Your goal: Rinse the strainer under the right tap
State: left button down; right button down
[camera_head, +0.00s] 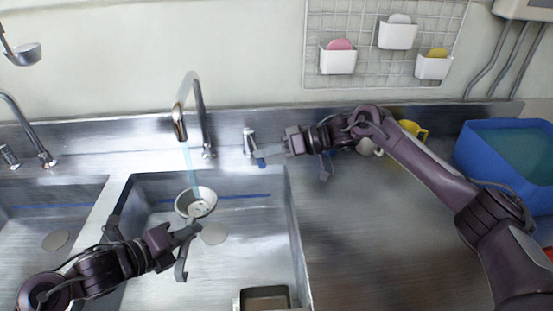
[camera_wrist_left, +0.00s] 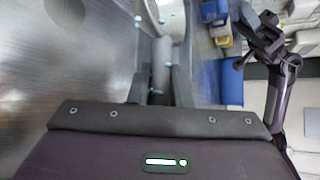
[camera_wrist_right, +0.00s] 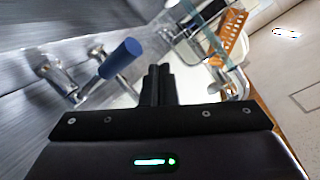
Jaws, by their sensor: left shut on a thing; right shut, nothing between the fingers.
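The white strainer (camera_head: 197,204) is held over the right basin, below the spout of the right tap (camera_head: 197,105). A pale blue water stream (camera_head: 188,162) runs from that spout down into its bowl. My left gripper (camera_head: 189,236) is shut on the strainer's handle, which its fingers mostly hide. In the left wrist view part of the strainer (camera_wrist_left: 172,22) shows past the fingers (camera_wrist_left: 158,85). My right gripper (camera_head: 266,151) is shut and empty beside the blue-tipped tap lever (camera_head: 261,163). The lever (camera_wrist_right: 120,58) stands left of the closed fingers (camera_wrist_right: 160,82) in the right wrist view.
The right basin (camera_head: 292,210) has a round drain (camera_head: 214,233). Another basin and tap (camera_head: 32,130) are at left. At right are a yellow mug (camera_head: 413,129) and a blue bin (camera_head: 480,160).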

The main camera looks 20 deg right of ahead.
jog(key=s+d+f+m+t+h, duration=0.1)
jog(key=s+d+m+t, duration=0.25)
jog(key=d+m, duration=0.35)
jog(key=s+d+f+m+t+h, duration=0.1)
jog(key=s+d+m+t, duration=0.1)
jog(key=d+m+t, duration=0.4)
jog(key=w+a+f+m+g, duration=0.1)
jog(key=w+a+g, duration=0.1)
jog(key=w+a, duration=0.4)
jog(key=shift+w+a+f+m, duration=0.3)
jog(key=shift+w+a+f, duration=0.1)
jog(key=shift+a, duration=1.5)
